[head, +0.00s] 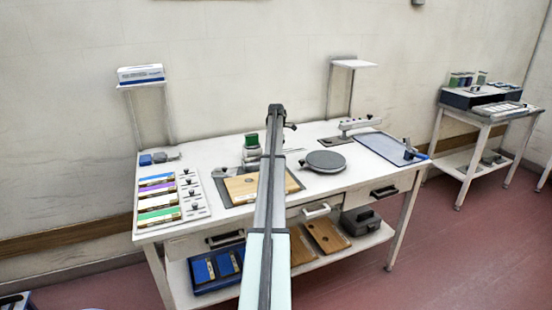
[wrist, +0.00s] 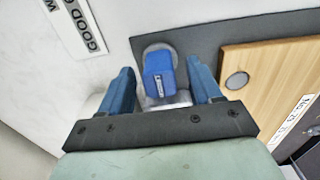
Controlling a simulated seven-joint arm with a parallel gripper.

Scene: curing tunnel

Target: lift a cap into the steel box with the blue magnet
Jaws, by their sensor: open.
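In the wrist view my gripper (wrist: 159,66) is open. Its two blue fingers stand on either side of a blue block (wrist: 159,75), with a gap on each side. The block has a pale mark on its face and looks like the blue magnet. A round grey piece shows behind it and shiny metal below it, partly hidden by my gripper. A round metal cap (wrist: 237,80) lies on a wooden board (wrist: 262,62), to the right of my fingers. In the head view my arm covers part of the board (head: 243,188). I cannot make out a steel box for certain.
A rack of coloured strips (head: 198,205) lies at the table's left. A grey round plate (head: 325,161) and a blue-edged tray (head: 372,147) are at the right. Small blue (head: 146,160) and grey pieces sit at the back left. Bare tabletop lies between these things.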

